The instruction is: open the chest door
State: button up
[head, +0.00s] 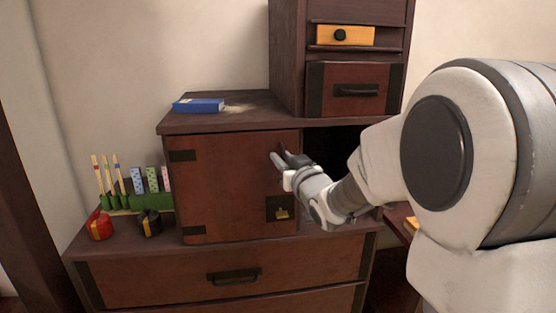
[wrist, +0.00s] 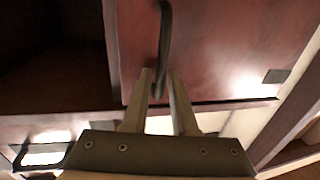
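The chest door (head: 235,190) is a flat reddish-brown panel with black hinge plates on its left edge and a dark lock plate (head: 280,208) at lower right. It appears closed, lying flush with the chest front. My gripper (head: 280,161) is at the door's upper right, by the handle, which it mostly hides in the head view. In the wrist view the dark curved handle (wrist: 164,40) runs down between my two fingertips (wrist: 160,74). The fingers are close together, one on each side of the bar, with little visible gap.
An open dark compartment (head: 344,150) lies right of the door. A blue book (head: 198,105) rests on the chest top (head: 230,122). A drawer with a black handle (head: 234,275) is below.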

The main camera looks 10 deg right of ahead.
grip_shut()
dwell(1.4)
